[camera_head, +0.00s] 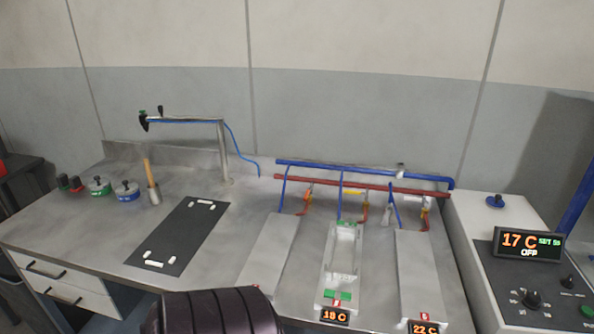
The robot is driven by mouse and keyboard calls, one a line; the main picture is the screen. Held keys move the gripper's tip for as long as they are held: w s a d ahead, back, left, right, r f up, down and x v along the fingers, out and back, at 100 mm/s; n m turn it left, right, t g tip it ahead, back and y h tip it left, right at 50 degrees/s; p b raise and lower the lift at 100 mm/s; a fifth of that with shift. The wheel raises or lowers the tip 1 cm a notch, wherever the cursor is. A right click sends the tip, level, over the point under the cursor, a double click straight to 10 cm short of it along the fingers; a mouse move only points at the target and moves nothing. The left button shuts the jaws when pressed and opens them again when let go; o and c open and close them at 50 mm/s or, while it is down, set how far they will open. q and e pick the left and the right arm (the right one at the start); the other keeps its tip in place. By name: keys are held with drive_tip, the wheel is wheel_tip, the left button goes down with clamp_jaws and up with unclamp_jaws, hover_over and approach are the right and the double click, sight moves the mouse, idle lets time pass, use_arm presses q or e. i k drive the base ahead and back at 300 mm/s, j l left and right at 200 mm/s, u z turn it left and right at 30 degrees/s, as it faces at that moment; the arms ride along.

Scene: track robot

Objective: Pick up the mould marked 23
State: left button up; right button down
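I cannot make out a mould with the number 23 in this view. A pale, tray-like piece with green parts at both ends (343,262) lies on the middle of three plates on the bench; any marking on it is too small to read. The left plate (272,250) and the right plate (420,267) look bare. Neither of my grippers is in view. A dark ribbed part, probably of my own arm, covers the bottom edge left of centre.
A grey bench (100,225) carries a black mat (180,236) with small white pieces. Lidded pots (127,191) and a wooden-handled tool (151,180) stand left. Blue and red pipes (360,182) run behind the plates. A control box (528,243) reading 17 C stands right.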

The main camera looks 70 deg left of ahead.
sight(343, 251)
drive_tip(key=u, duration=1.75)
